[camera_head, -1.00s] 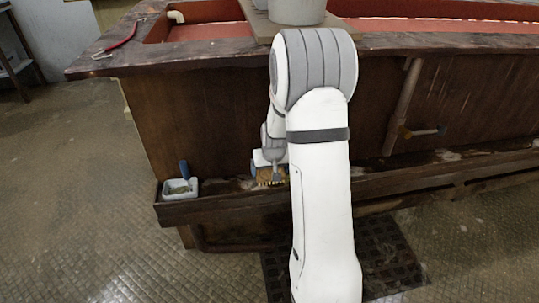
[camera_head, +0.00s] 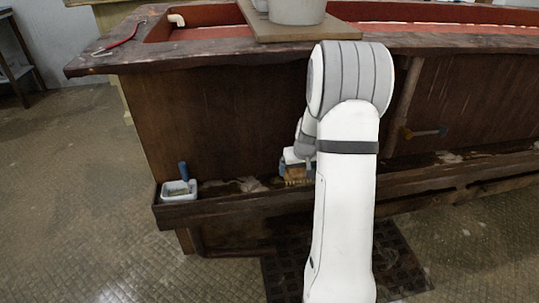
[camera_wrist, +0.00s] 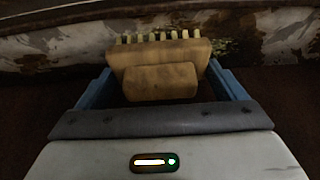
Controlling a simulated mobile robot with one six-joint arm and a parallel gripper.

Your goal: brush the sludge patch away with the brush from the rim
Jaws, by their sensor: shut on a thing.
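My gripper (camera_wrist: 160,82) is shut on a wooden brush (camera_wrist: 160,60), its blue fingers on either side of the block. The pale bristles point toward the ledge (camera_wrist: 60,42). In the head view the brush (camera_head: 297,174) is low at the ledge, left of my arm, bristles down. Greenish-yellow specks of what looks like the sludge patch (camera_wrist: 240,28) show on the ledge beyond the brush, partly hidden by it. I cannot tell whether the bristles touch the ledge.
A small white tub (camera_head: 178,195) with a blue-handled tool (camera_head: 184,170) stands at the ledge's left end. A tool with an orange end (camera_head: 408,132) is on the wooden side at right. Grey buckets (camera_head: 297,10) stand on a board on the rim (camera_head: 220,47).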

